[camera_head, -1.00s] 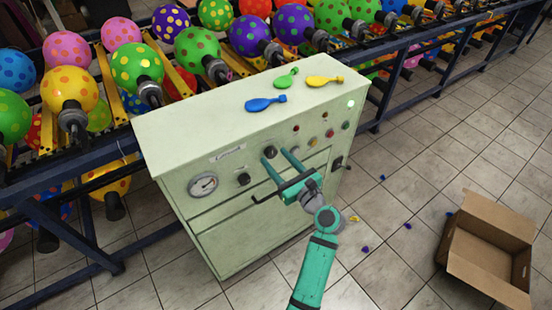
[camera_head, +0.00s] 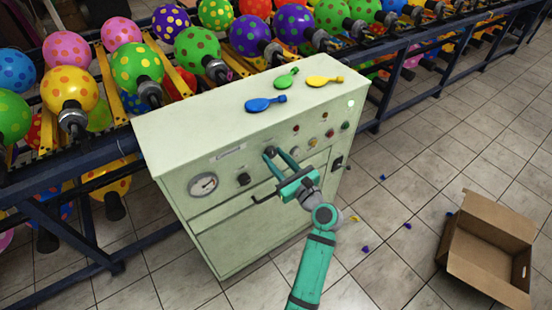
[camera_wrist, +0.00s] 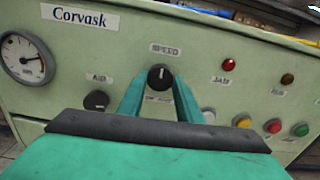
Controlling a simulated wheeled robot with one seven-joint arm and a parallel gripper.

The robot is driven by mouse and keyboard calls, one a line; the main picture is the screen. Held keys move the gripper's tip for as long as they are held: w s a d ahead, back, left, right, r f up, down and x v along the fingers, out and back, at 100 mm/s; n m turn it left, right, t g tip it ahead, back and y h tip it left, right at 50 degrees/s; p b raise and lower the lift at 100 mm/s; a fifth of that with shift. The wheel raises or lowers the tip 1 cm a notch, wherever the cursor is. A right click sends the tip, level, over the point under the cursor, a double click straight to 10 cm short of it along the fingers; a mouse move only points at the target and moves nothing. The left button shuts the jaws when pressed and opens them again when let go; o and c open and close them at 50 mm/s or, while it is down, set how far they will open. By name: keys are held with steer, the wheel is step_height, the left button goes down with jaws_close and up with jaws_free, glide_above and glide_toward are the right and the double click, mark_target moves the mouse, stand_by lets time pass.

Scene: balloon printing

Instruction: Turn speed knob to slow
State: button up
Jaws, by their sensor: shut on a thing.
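The speed knob (camera_wrist: 160,77) is a round black dial on the front of the pale green cabinet (camera_head: 230,240), under a "SPEED" label (camera_wrist: 165,50). It also shows in the head view (camera_head: 269,152). Its white pointer mark points about straight up in the wrist view. My teal gripper (camera_head: 279,156) reaches to the panel with one finger on each side of the knob, closed on it. In the wrist view the fingertips (camera_wrist: 160,84) flank the knob. The label below it is partly hidden by the fingers.
The air knob (camera_wrist: 96,100) and a pressure gauge (camera_wrist: 25,58) are left of the speed knob. A red jam lamp (camera_wrist: 229,65) and several coloured buttons are to the right. Deflated balloons lie on top of the cabinet. An open cardboard box (camera_head: 488,245) stands on the floor.

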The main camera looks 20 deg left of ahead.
steer(key=n, duration=0.3)
steer(key=shift+n, duration=0.3)
steer(key=n, duration=0.3)
steer(key=shift+n, duration=0.3)
steer(key=n, duration=0.7)
steer(key=shift+w, duration=0.1)
steer(key=n, duration=0.5)
steer(key=shift+d+r+n, duration=0.1)
steer(key=shift+n, duration=0.2)
steer(key=n, duration=0.6)
steer(key=shift+n, duration=0.4)
steer(key=o, duration=1.1)
steer(key=shift+c, duration=0.2)
